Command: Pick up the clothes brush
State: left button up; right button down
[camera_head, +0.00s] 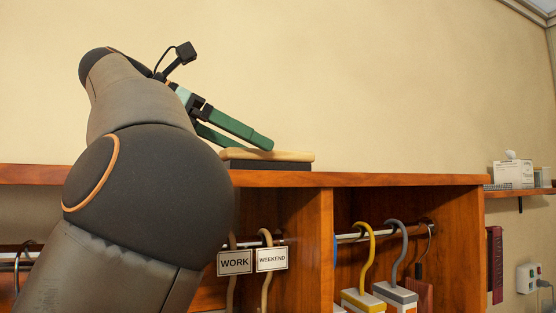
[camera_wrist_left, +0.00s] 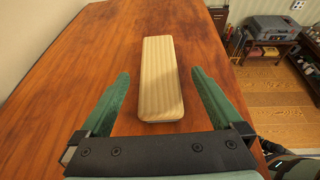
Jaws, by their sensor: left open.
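The clothes brush (camera_head: 268,160) lies on the wooden top of the closet unit. It has a pale wooden back above a dark bristle part. In the left wrist view the brush (camera_wrist_left: 160,80) shows its striped wooden back, lying lengthwise ahead of and partly between the fingers. My left gripper (camera_wrist_left: 160,98) is open, one green finger on each side of the brush's near end, with a gap on both sides. In the head view the left gripper (camera_head: 255,142) slants down from the left to the brush's near side. My right gripper is not in view.
The wooden top (camera_head: 400,179) is bare around the brush. Below it, hangers with WORK (camera_head: 235,262) and WEEKEND (camera_head: 272,259) tags hang on rails, with yellow (camera_head: 366,260) and grey (camera_head: 397,255) hooks to the right. A tissue box (camera_head: 513,172) stands on a shelf at far right.

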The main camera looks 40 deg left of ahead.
aim_at(268, 156)
pick_arm(q)
jog(key=shift+p+x, duration=0.65)
jog(key=shift+x, duration=1.7)
jog(key=shift+a+f, duration=0.1)
jog(key=shift+f, duration=0.05)
jog(key=shift+c, duration=0.2)
jog(key=c, duration=1.5)
